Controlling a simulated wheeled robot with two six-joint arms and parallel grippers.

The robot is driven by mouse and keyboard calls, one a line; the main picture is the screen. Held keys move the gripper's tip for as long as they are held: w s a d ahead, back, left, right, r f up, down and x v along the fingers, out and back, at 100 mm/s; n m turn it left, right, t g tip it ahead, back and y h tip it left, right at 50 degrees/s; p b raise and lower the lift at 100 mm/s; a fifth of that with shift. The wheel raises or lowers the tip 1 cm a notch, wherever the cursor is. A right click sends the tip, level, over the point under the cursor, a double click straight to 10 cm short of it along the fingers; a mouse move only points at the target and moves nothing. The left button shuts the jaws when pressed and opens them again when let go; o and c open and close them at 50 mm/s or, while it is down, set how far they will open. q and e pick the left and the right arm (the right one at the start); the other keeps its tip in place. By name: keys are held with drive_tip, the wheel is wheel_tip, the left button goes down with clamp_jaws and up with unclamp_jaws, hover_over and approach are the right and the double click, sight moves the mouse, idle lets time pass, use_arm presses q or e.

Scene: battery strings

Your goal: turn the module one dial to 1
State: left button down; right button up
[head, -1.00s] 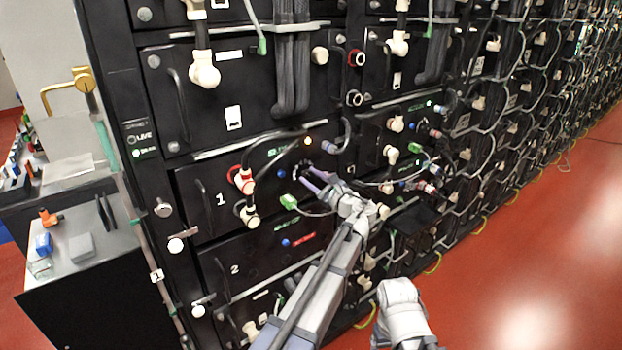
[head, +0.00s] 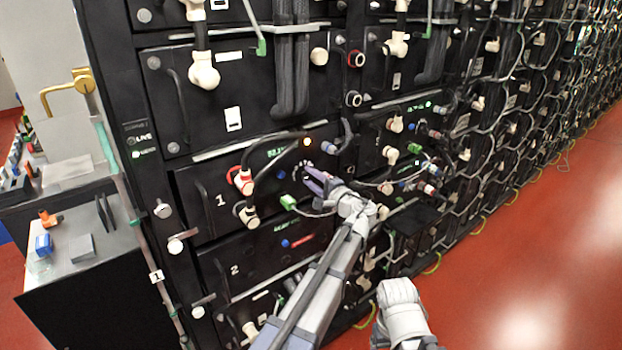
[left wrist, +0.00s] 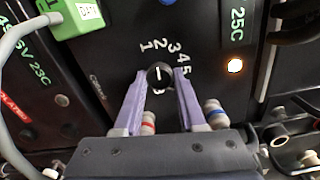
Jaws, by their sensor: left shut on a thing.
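The module one front (head: 215,222) is a black panel marked "1" in the head view. Its small round black dial (left wrist: 159,74) with a white pointer line shows in the left wrist view, ringed by white numerals 1 to 5. The line stands nearly upright in that picture; I cannot tell exactly which number it marks. My left gripper (head: 311,180) is at the dial. Its two lilac fingers are shut on the dial from both sides, as the left wrist view shows (left wrist: 160,82). In the head view the fingers largely hide the dial. My right gripper's fingers do not show.
A lit amber lamp (left wrist: 235,66) is right of the dial. A green connector (left wrist: 78,18) with a grey cable is at upper left. A red-banded plug (left wrist: 148,122) and a blue-banded plug (left wrist: 215,114) sit close by the fingers. Red floor (head: 520,270) is clear at right.

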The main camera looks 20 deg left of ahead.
use_arm(q)
drive_tip(key=shift+n, duration=1.9)
drive_tip(key=c, duration=0.5)
unclamp_jaws()
drive_tip(key=v, duration=0.7)
drive_tip(key=shift+s+d, duration=0.25)
drive_tip(key=shift+d, duration=0.1)
